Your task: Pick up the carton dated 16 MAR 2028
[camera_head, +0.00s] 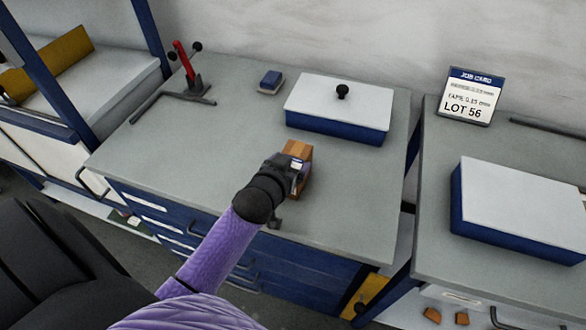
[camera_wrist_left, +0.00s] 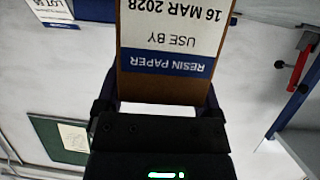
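In the left wrist view the carton (camera_wrist_left: 165,85) fills the top middle, with an upside-down white and blue label reading RESIN PAPER, USE BY 16 MAR 2028. My left gripper (camera_head: 294,172) is at the carton. In the left wrist view its dark fingers (camera_wrist_left: 160,105) flank the carton's sides closely. My right gripper is not in view.
A blue box with a white lid (camera_head: 340,102) stands behind the carton. A small blue block (camera_head: 271,81) and a red-handled clamp (camera_head: 187,68) are at the back left. A LOT 56 card (camera_head: 468,97) and another box (camera_head: 525,205) are on the right bench. Bench around the carton is clear.

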